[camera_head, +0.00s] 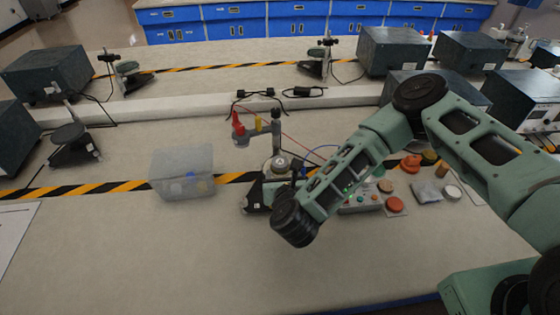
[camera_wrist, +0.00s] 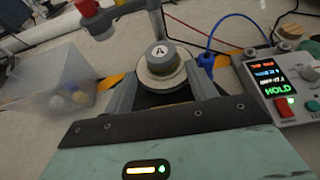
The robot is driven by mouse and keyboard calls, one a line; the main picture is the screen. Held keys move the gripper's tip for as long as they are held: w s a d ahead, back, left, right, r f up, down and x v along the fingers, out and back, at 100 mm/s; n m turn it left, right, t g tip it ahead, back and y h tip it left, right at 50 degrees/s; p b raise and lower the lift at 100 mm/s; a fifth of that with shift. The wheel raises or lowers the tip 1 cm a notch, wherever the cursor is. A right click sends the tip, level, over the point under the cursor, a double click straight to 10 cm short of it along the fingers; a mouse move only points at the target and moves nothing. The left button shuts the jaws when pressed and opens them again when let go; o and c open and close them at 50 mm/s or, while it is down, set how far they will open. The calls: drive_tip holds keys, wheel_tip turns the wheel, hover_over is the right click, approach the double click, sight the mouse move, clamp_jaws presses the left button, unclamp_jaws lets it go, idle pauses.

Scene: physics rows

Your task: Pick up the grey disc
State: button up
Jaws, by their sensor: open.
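In the wrist view my gripper (camera_wrist: 163,90) is open, with one finger on each side of the near part of the base. I cannot tell whether the fingers touch it. The lower side of the base is partly hidden by the gripper.
A stand with a red-tipped clamp (camera_head: 240,130) rises behind. A clear bin (camera_head: 182,177) with small balls stands left. A control box with a HOLD display (camera_wrist: 275,85) and a blue cable (camera_wrist: 215,40) are close on the right.

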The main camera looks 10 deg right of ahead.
sight(280, 163)
drive_tip(key=shift+p+x, duration=1.45)
drive_tip(key=shift+x, duration=1.45)
drive_tip(key=shift+r, duration=0.1)
drive_tip(key=c, duration=0.8)
